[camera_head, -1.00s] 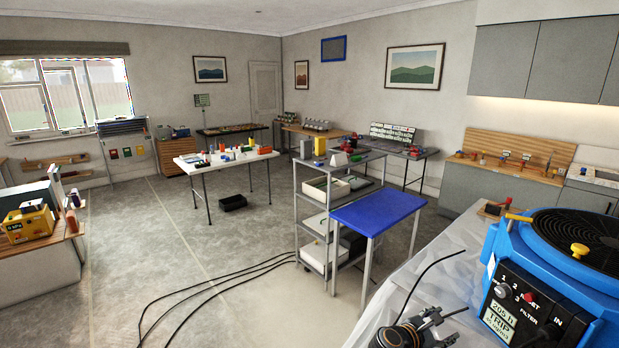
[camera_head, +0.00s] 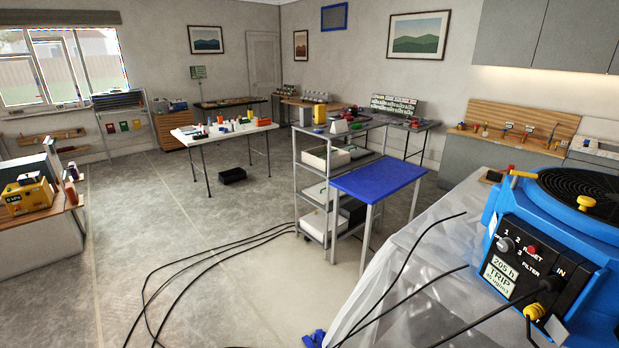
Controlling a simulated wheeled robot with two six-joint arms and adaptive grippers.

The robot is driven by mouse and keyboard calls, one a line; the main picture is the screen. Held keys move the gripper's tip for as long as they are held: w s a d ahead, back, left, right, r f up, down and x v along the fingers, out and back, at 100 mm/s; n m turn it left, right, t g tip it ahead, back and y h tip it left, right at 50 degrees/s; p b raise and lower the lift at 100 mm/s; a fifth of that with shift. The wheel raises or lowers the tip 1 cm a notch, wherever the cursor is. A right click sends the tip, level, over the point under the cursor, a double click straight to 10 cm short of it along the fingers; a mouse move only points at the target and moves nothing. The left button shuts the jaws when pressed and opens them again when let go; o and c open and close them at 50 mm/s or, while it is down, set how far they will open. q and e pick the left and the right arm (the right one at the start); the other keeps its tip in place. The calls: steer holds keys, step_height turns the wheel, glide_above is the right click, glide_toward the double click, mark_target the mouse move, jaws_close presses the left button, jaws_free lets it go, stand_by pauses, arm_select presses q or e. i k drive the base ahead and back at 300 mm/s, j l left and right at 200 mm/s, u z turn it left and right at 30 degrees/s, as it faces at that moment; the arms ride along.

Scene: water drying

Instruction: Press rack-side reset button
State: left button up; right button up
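A blue machine (camera_head: 497,206) with a black round grille on top stands at the right on a covered surface. Its dark front panel (camera_head: 510,272) carries a red button (camera_head: 531,251) beside partly covered lettering that appears to read RESET. A grey knob (camera_head: 505,244) sits to the left of the button, by the numbers 1, 2 and 3. A small display (camera_head: 499,274) shows 205 h and TRIP. Neither of my grippers is in view. I cannot tell whether this button is the rack-side one.
Translucent sheeting (camera_head: 415,243) drapes the surface in front of the machine, crossed by black cables. A grey shelf rack (camera_head: 297,190) and a blue-topped table (camera_head: 378,178) stand mid-room. Black cables (camera_head: 215,250) lie on the floor. Open floor (camera_head: 130,230) is to the left.

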mark_target(532, 250)
steer(key=z, duration=1.5)
